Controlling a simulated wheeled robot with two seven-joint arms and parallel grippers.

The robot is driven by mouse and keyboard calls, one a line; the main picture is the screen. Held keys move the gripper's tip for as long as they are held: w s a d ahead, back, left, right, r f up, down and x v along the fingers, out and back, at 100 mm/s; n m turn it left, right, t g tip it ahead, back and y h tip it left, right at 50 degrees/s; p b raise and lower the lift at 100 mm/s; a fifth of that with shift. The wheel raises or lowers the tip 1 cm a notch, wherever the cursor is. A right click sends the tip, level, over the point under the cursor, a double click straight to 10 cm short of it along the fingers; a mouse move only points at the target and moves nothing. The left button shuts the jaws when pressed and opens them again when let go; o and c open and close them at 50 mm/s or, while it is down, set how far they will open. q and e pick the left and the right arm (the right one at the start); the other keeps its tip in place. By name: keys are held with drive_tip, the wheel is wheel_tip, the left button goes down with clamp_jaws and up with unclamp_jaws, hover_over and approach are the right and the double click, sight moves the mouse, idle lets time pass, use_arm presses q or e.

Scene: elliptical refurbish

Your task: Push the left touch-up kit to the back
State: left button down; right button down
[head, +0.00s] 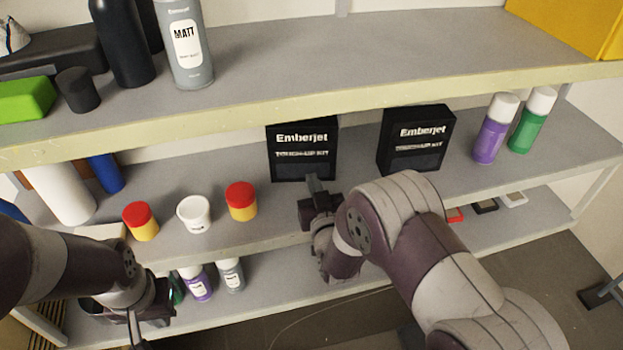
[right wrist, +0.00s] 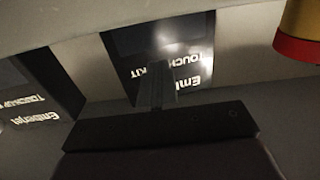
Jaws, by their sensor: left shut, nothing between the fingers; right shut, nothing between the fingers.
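The left touch-up kit (head: 302,150) is a black box marked Emberjet, upright on the middle shelf (head: 350,203). A second, matching kit (head: 417,138) stands to its right with a gap between them. My right gripper (head: 312,183) is shut and empty, right in front of the lower part of the left kit; I cannot tell whether it touches. In the right wrist view the left kit (right wrist: 120,50) shows upside down just beyond the fingers (right wrist: 157,82), and the other kit (right wrist: 35,85) is at the left. My left gripper (head: 137,335) is shut, low at the left, away from the kits.
Red-lidded yellow jars (head: 241,201) and a white tub (head: 193,214) stand left of the left kit. Purple (head: 494,130) and green (head: 531,122) spray cans stand at the right. The upper shelf edge (head: 300,106) runs above the kits.

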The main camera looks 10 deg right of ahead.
use_arm(q)
drive_tip(key=shift+f, duration=0.1)
use_arm(e)
drive_tip(key=shift+w, duration=0.15)
drive_tip(key=shift+w+b, duration=0.3)
drive_tip(key=shift+w, duration=0.1)
drive_tip(key=shift+w+b, duration=0.45)
drive_tip(key=shift+w, duration=0.35)
use_arm(q)
drive_tip(key=shift+s+f, duration=0.1)
drive_tip(key=shift+f, duration=0.6)
drive_tip(key=shift+s+f, duration=0.1)
drive_tip(key=shift+s, duration=0.1)
use_arm(e)
drive_tip(key=shift+w+r, duration=0.1)
drive_tip(key=shift+r, duration=0.1)
